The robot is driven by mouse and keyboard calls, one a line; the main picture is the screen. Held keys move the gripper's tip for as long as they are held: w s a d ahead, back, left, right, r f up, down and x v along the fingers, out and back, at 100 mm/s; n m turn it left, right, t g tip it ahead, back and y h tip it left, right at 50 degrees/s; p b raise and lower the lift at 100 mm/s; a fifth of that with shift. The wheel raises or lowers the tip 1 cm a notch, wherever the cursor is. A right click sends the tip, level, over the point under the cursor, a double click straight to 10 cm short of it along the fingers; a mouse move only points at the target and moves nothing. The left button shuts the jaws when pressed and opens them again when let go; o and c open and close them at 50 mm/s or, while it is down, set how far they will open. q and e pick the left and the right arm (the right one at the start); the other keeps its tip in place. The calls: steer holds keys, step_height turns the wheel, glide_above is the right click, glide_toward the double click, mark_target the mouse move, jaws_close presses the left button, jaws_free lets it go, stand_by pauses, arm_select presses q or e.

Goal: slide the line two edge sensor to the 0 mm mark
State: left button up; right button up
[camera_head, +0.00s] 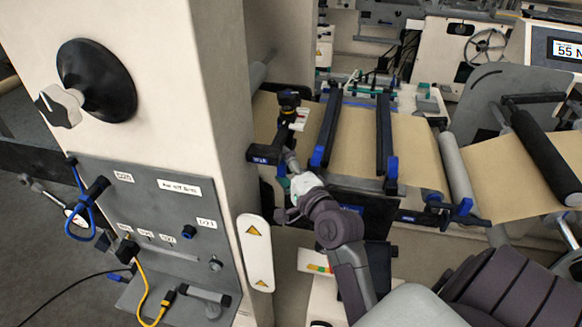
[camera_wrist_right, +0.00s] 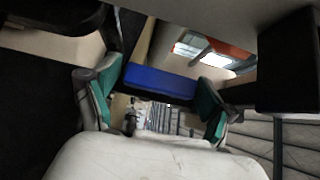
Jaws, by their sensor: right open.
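My right gripper (camera_head: 291,178) reaches up to the near edge of the brown paper web. In the right wrist view its two teal-padded fingers (camera_wrist_right: 157,98) are apart and open. A blue block (camera_wrist_right: 160,84) shows between and beyond them; contact cannot be told. I cannot tell which part is the line two edge sensor. The scale and its 0 mm mark are not readable. My left gripper is not in view.
Two dark crossbars with blue ends (camera_head: 326,130) (camera_head: 386,138) span the paper web (camera_head: 415,150). A large cream column with a grey connector panel (camera_head: 150,215) and cables stands at left. Rollers (camera_head: 545,158) and a display (camera_head: 567,48) are at right.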

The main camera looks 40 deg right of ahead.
steer(key=s+a, duration=0.1)
steer(key=s, duration=1)
steer(key=shift+s, duration=0.3)
